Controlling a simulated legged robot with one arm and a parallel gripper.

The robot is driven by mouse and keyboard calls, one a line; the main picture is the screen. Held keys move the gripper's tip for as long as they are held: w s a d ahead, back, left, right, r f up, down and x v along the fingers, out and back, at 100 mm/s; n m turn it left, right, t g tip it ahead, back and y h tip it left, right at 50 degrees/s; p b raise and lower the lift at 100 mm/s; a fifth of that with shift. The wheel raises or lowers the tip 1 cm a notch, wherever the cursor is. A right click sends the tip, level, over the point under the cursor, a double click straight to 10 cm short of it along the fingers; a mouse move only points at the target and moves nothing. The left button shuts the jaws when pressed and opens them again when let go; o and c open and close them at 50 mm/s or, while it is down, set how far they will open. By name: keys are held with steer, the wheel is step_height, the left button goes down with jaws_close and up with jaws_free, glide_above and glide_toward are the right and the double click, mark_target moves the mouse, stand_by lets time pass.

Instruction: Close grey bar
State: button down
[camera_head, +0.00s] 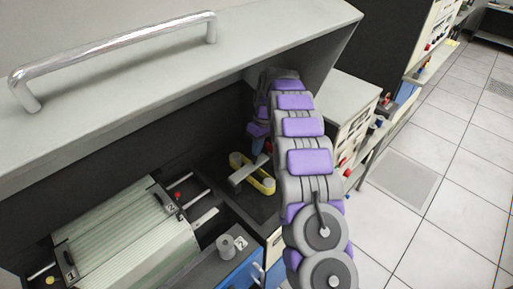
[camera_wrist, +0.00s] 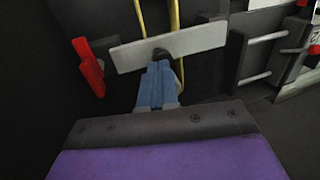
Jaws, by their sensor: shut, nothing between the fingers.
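The grey bar (camera_head: 248,172) is a flat, light grey lever beside a yellow oblong loop (camera_head: 262,186) inside the dark machine recess. In the wrist view the grey bar (camera_wrist: 170,46) lies across the upper middle, slightly tilted, in front of the yellow strips (camera_wrist: 176,20). My gripper (camera_wrist: 158,68) has blue fingers that are shut and empty. Their tips are at the bar's lower edge, near its middle; I cannot tell if they touch it. In the head view my gripper (camera_head: 258,146) is partly hidden behind my purple-grey arm.
A red handle (camera_wrist: 88,66) stands just left of the bar in the wrist view. Metal rods on a dark block (camera_wrist: 262,55) are at the right. A raised grey cover with a chrome handle (camera_head: 115,58) hangs over the recess. A ribbed card unit (camera_head: 130,240) is at lower left.

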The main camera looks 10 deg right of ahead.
steer(key=s+r+m+h+b, duration=0.15)
steer(key=s+r, duration=0.25)
steer(key=s, duration=1.2)
steer(key=s+r+m+y+b, duration=0.1)
steer(key=s+r+b, duration=0.25)
steer(key=s, duration=1.25)
steer(key=s+f+m+h+b, duration=0.1)
steer(key=s+m+b, duration=0.1)
steer(key=s, duration=0.7)
steer(key=s+d+f+m+h+b, duration=0.1)
steer(key=s+f+m, duration=0.1)
steer(key=s, duration=0.7)
steer(key=shift+s+b, duration=0.15)
steer(key=shift+b, duration=0.25)
steer(key=c, duration=1.8)
jaws_free()
steer(key=shift+m, duration=0.25)
steer(key=shift+c, duration=0.2)
